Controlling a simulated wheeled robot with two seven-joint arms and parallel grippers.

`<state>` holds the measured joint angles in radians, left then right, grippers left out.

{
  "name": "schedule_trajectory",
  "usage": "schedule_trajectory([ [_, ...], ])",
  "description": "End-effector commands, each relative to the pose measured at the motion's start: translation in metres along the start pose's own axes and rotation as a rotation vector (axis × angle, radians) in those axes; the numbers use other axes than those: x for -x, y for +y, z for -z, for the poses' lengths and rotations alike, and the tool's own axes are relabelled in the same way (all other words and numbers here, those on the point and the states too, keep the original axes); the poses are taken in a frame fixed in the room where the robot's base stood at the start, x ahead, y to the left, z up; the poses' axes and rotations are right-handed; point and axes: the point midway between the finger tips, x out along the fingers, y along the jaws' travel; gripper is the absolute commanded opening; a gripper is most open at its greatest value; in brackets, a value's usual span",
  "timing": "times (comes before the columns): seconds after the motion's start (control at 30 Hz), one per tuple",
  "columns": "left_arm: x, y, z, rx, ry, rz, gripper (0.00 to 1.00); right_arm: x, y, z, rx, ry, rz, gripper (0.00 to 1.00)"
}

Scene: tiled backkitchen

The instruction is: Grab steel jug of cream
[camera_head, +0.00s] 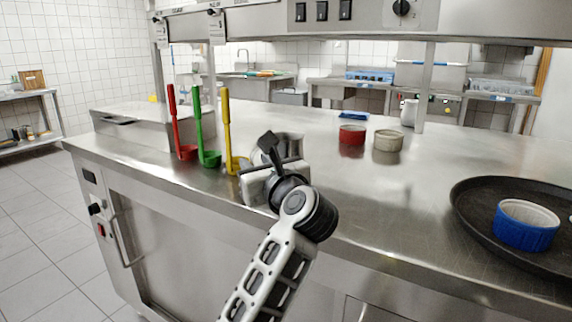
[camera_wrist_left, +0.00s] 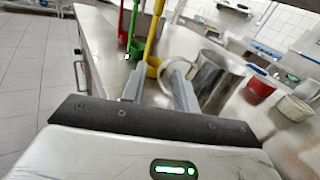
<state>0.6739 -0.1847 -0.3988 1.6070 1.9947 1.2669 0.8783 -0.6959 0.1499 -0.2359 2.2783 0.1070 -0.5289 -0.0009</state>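The steel jug (camera_wrist_left: 217,82) stands on the steel counter, just beyond and to the right of my left gripper's fingers in the left wrist view. In the head view the jug (camera_head: 291,145) is mostly hidden behind my left gripper (camera_head: 268,160). In the left wrist view the gripper (camera_wrist_left: 159,80) is open, its two fingers apart with nothing clearly held between them. The right finger overlaps the jug's left side, where its handle seems to be; I cannot tell whether they touch. The cream inside cannot be made out. My right gripper is not in view.
Red (camera_head: 187,152), green (camera_head: 209,158) and yellow (camera_head: 232,163) ladles stand left of the gripper, the yellow one close. A red ramekin (camera_head: 352,135) and a cream-coloured one (camera_head: 388,141) stand behind right. A dark tray (camera_head: 477,216) holds a blue ramekin (camera_head: 526,226). Counter between is clear.

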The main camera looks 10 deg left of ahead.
Motion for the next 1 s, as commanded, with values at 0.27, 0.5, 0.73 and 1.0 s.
schedule_trajectory([
  [0.27,-0.024,0.001,0.002,-0.003,-0.003,-0.003,0.30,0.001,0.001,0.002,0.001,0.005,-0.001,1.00],
  [0.5,-0.056,-0.001,0.005,-0.001,-0.002,-0.001,0.30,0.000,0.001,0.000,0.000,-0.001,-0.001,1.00],
  [0.73,-0.061,-0.001,0.006,0.001,0.001,0.000,0.30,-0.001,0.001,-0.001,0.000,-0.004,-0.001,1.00],
  [1.0,-0.060,-0.001,0.006,0.001,0.001,0.000,0.00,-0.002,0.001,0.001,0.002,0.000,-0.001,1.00],
])
